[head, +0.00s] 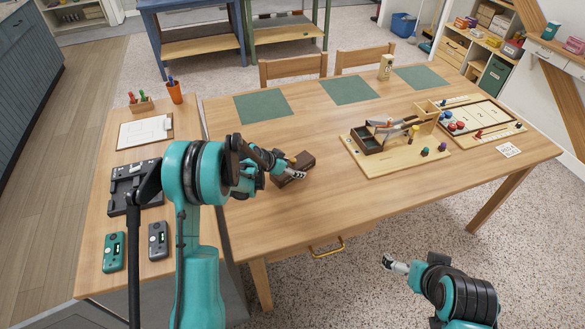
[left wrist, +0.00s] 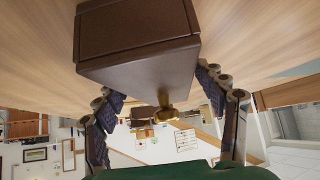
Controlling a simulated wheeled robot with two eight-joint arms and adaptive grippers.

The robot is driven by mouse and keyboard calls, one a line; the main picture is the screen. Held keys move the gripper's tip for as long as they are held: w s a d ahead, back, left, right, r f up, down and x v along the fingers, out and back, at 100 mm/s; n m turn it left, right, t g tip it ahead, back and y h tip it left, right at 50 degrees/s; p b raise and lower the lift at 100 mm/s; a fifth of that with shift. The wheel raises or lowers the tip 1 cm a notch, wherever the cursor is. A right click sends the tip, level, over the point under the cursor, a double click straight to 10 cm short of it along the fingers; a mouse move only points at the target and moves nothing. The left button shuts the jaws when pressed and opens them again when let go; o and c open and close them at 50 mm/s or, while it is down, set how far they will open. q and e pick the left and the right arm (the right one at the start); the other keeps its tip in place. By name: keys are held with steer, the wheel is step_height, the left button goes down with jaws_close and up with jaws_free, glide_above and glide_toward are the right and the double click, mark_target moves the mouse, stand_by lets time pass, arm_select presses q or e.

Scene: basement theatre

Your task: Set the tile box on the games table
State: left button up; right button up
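The tile box is a dark brown case (head: 306,162) at the left part of the games table (head: 330,215). In the left wrist view the box (left wrist: 140,35) fills the space between the two fingers, and a small gold clasp shows on it. My left gripper (head: 290,170) has its fingers on either side of the box and appears shut on it. The arm hides part of the box, and I cannot tell whether its base touches the tabletop. My right gripper (head: 395,265) is empty, in front of the table; its finger spacing is unclear.
Green mats (head: 262,106) lie along the far edge. A wooden mechanism board (head: 395,145) and a game tray (head: 480,122) stand to the right, with a small card (head: 508,150). A side counter (head: 95,240) with a clipboard (head: 145,132) and handheld devices is at left. The table's front middle is clear.

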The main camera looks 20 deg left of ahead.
arm_select(q)
steer(key=shift+r, duration=0.25)
steer(key=p+v, duration=0.4)
steer(key=v, duration=0.7)
steer(key=shift+s+a+r, duration=0.1)
steer(key=shift+s+r, duration=0.05)
steer(key=shift+r, duration=0.1)
steer(key=s+d+r+n+g+y, duration=0.1)
steer(key=s+d+r, duration=0.2)
steer(key=s+r, duration=0.25)
steer(key=s+d+r+n+y, duration=0.1)
steer(key=s+d+r+n, duration=0.15)
steer(key=s+r, duration=0.35)
steer(key=s+d+r+n+y, duration=0.1)
steer(key=s+n+y, duration=0.2)
steer(key=s, duration=1.5)
steer(key=shift+d+t, duration=0.3)
steer(key=shift+d, duration=0.05)
